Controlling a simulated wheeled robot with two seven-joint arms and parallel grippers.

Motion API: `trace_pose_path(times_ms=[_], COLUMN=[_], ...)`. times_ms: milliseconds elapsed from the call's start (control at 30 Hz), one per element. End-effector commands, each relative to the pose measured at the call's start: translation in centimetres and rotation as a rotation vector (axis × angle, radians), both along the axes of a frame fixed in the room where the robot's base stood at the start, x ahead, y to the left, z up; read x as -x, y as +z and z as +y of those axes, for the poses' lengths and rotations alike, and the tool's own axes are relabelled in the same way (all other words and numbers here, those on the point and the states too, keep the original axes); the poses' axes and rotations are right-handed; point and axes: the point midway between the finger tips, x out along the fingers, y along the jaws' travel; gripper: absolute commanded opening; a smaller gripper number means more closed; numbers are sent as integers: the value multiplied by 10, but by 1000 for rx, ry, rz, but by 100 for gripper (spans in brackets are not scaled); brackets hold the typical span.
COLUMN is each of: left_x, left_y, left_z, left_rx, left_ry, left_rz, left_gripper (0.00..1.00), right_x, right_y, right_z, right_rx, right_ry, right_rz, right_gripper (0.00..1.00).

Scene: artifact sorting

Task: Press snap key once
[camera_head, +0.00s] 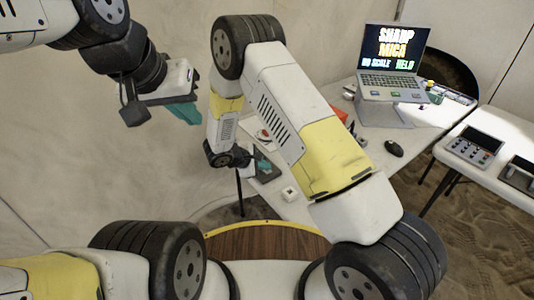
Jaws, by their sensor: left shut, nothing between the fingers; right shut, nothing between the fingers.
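A small white block with a dark mark on top (289,193) sits near the table's front edge; it may be the snap key, but I see no label. My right gripper (263,166), with teal fingers, is shut and empty, just above a dark grey pad (267,176) to the left of the white block and apart from it. Whether the fingers touch the pad I cannot tell. My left gripper (184,111) is shut and empty, raised in the air at the upper left, away from the table.
A laptop (390,85) on a stand shows "SHARP MICA NO SCALE HELD". A black mouse (394,149) lies on the white table (376,175). A side table at right holds a grey device with knobs (473,148). My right arm hides part of the table, including most of a red item (341,114).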

Motion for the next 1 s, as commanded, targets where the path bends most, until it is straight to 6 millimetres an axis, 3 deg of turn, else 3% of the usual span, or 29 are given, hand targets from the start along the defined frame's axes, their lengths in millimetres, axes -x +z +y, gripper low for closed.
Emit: trace_pose_path(times_ms=[267,1000], left_x=[0,0], left_y=[0,0], left_z=[0,0], left_rx=[0,0], left_ry=[0,0], left_rz=[0,0], left_gripper=[0,0], right_x=[0,-1], right_y=[-1,22], right_z=[0,1], right_rx=[-4,-3], right_ry=[2,1], right_rz=[5,1], right_gripper=[0,0])
